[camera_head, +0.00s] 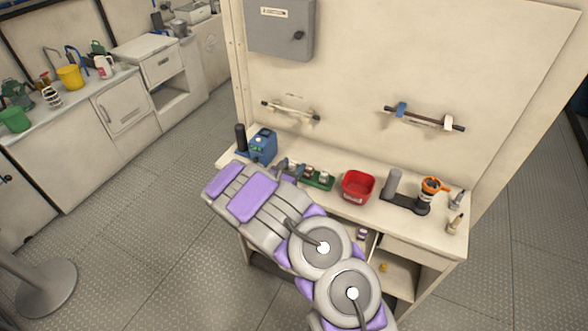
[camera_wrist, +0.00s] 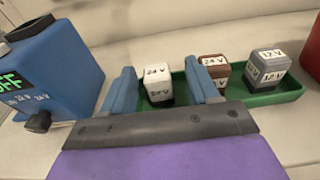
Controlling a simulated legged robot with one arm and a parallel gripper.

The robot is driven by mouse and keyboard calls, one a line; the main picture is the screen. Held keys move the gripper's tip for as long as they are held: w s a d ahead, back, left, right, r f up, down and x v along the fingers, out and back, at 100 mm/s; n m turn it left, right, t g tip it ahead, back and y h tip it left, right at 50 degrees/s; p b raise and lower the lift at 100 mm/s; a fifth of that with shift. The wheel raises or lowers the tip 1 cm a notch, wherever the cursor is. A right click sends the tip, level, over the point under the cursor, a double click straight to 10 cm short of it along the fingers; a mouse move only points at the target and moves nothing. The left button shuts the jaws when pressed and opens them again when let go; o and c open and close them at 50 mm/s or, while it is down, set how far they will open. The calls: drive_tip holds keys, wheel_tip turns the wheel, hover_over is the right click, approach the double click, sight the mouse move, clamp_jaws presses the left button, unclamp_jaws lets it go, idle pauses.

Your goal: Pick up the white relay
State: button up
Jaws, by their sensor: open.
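The white relay (camera_wrist: 158,83), a small block labelled 24 V, stands upright at the left end of a green tray (camera_wrist: 287,97) in the wrist view. My gripper (camera_wrist: 159,70) is open, with one blue finger on each side of the white relay in the picture. A gap shows between the relay and the left finger; whether the right finger touches it I cannot tell. A brown relay (camera_wrist: 213,72) and a grey relay (camera_wrist: 269,72) stand to the right in the tray. In the head view my gripper (camera_head: 288,166) is over the bench at the tray's left end.
A blue box (camera_wrist: 52,72) with a green OFF display and a knob stands left of the tray. A red bin (camera_head: 357,187) stands right of it. Further right is a dark stand with an orange-topped item (camera_head: 432,187). A wall panel rises behind the bench.

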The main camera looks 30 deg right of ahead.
sight(295, 162)
drive_tip(key=shift+b+x, duration=0.3)
drive_tip(key=shift+x, duration=0.9)
drive_tip(key=shift+w+d+f, duration=0.1)
drive_tip(key=shift+w, duration=0.3)
drive_tip(key=shift+c, duration=0.4)
drive_tip(key=shift+d, duration=0.1)
clamp_jaws()
